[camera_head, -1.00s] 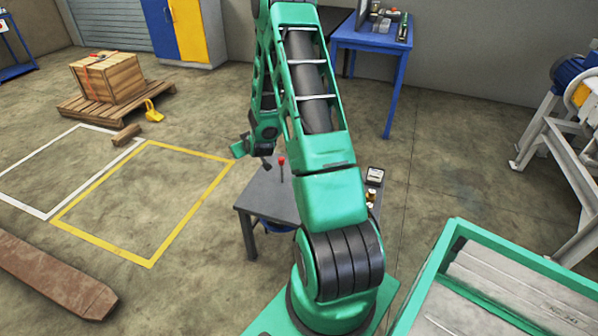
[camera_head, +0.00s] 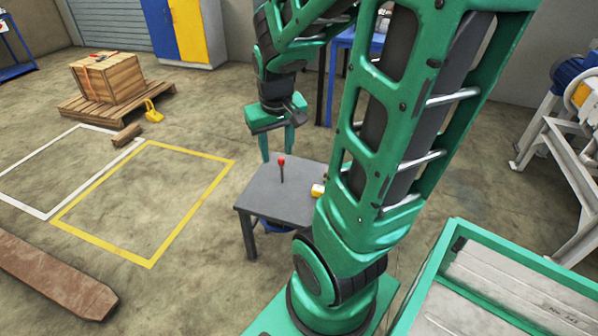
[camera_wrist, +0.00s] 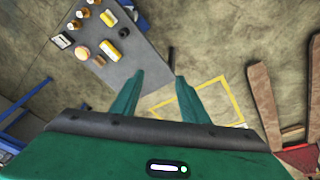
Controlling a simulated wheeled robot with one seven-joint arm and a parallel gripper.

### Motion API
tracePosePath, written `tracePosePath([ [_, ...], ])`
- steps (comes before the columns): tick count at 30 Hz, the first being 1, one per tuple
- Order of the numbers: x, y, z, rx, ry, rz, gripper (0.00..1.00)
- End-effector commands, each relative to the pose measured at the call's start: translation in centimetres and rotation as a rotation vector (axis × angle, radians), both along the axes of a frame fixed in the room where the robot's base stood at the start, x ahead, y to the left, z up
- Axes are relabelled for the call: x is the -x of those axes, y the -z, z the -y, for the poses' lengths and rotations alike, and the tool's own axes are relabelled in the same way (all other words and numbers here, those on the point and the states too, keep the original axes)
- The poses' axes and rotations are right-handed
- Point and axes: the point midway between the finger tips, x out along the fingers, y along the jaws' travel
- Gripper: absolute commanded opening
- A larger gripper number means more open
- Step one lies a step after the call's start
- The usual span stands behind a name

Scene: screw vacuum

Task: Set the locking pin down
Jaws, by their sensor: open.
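The locking pin (camera_head: 282,170), a dark shaft with a red knob, stands upright on the dark grey table (camera_head: 262,190) in the head view. I cannot make it out in the wrist view. My gripper (camera_head: 277,154) is open and points down over the table's far side, its fingers apart and empty. Its tips appear just behind and above the red knob, though depth is hard to judge. In the wrist view, the open fingers (camera_wrist: 160,76) have nothing between them, and the grey table (camera_wrist: 130,72) lies to their upper left.
Several small yellow, brass and dark items sit on the table, including a yellow block (camera_head: 318,190). A blue workbench (camera_head: 345,42) stands behind. A green-rimmed bin (camera_head: 440,250) is at lower right. The yellow-outlined floor area (camera_head: 150,205) is clear.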

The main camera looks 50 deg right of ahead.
Motion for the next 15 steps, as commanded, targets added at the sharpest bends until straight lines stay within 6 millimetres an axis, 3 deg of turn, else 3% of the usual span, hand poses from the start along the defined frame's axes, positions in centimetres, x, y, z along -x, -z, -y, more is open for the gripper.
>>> tracePosePath([
  [3, 4.8, -1.5, -2.3, -0.059, 0.043, -0.057, 0.41],
  [7, 9.1, -2.4, -4.4, -0.121, 0.083, -0.118, 0.41],
  [10, 11.4, -2.8, -5.5, -0.156, 0.102, -0.152, 0.41],
  [15, 13.0, -3.0, -5.8, -0.183, 0.115, -0.178, 0.41],
])
